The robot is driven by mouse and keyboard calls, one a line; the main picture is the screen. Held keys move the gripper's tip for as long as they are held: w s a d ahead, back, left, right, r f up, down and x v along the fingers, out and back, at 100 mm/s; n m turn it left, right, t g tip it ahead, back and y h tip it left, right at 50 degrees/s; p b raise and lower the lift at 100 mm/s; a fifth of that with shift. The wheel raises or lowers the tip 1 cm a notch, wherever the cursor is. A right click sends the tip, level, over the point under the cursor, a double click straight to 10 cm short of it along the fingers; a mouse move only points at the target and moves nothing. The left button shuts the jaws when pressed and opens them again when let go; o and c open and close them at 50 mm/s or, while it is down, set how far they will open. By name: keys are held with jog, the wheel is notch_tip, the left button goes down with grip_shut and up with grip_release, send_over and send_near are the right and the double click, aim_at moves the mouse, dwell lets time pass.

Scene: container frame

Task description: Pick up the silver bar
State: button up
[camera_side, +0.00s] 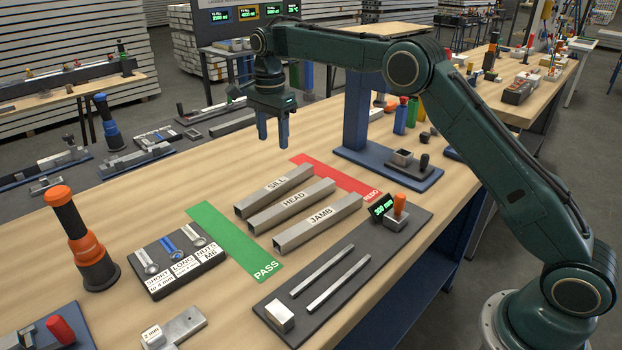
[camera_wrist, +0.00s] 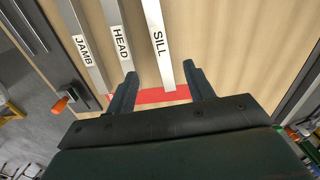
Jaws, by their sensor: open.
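Three silver bars lie side by side on the wooden table, labelled SILL (camera_side: 275,190), HEAD (camera_side: 292,206) and JAMB (camera_side: 318,224). My gripper (camera_side: 273,140) is open and empty, pointing down above the table behind the SILL bar in the side view. In the wrist view, the near end of the SILL bar (camera_wrist: 157,38) appears between my open fingers (camera_wrist: 160,72), below them and not touching. The HEAD bar (camera_wrist: 119,36) and JAMB bar (camera_wrist: 87,48) show to its left. The pictures do not tell which bar the task means.
A green PASS strip (camera_side: 228,238) and a red strip (camera_side: 352,178) flank the bars. A dark gauge plate (camera_side: 348,283) with two thin silver rods lies in front. A blue post (camera_side: 356,110) stands right of my gripper. An orange-topped tool (camera_side: 88,250) stands at left.

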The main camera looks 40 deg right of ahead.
send_over(277, 183)
jog(key=shift+a+f, duration=0.15)
jog(key=shift+f, duration=4.25)
jog(key=shift+s+f, duration=0.1)
jog(key=shift+f, duration=2.45)
jog(key=c, duration=1.1)
jog(key=shift+c, duration=0.2)
jog(key=shift+r, duration=0.2)
notch_tip(277, 183, up, 20)
jog(key=shift+f, duration=0.15)
